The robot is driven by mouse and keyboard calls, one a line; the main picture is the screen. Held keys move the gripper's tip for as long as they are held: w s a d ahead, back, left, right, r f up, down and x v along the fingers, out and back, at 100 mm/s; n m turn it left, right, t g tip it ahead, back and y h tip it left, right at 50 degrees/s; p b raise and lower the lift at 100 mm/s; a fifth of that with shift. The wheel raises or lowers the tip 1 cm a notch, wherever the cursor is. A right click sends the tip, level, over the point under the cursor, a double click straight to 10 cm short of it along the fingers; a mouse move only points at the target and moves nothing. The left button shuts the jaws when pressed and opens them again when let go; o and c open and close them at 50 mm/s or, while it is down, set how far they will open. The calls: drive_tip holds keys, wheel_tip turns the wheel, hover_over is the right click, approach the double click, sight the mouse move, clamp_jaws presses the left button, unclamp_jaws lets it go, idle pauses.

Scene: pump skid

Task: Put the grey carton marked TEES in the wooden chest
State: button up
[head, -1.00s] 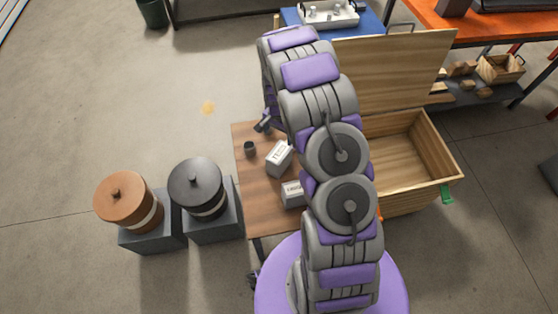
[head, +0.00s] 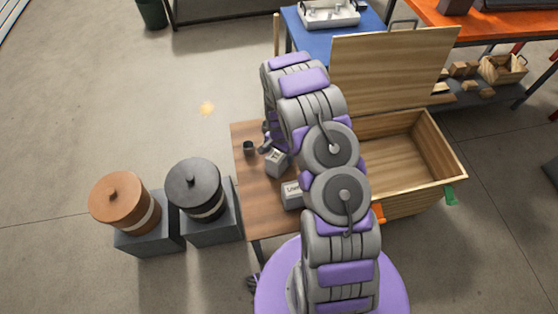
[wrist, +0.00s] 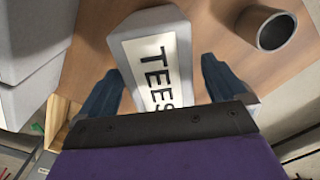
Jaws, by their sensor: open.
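The grey carton marked TEES (wrist: 155,60) stands on the wooden table, and its white label shows in the wrist view. In the head view the carton (head: 277,162) is partly covered by my arm. My gripper (wrist: 168,85) is open, with one dark finger on each side of the carton; I cannot tell whether they touch it. In the head view my gripper (head: 268,141) is at the carton's far side. The wooden chest (head: 415,190) stands right of the table with its lid (head: 390,65) raised. Its visible interior is empty.
A second grey carton (head: 292,194) stands nearer on the table (head: 265,215). A dark cup (head: 249,148) is at the left edge. Black (head: 196,188) and brown (head: 124,203) lidded pots stand on blocks at left. A blue table (head: 372,30) stands behind.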

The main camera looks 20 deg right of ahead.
drive_tip(key=shift+r, duration=0.1)
drive_tip(key=shift+c, duration=0.3)
clamp_jaws()
idle(0.5)
drive_tip(key=shift+r, duration=0.1)
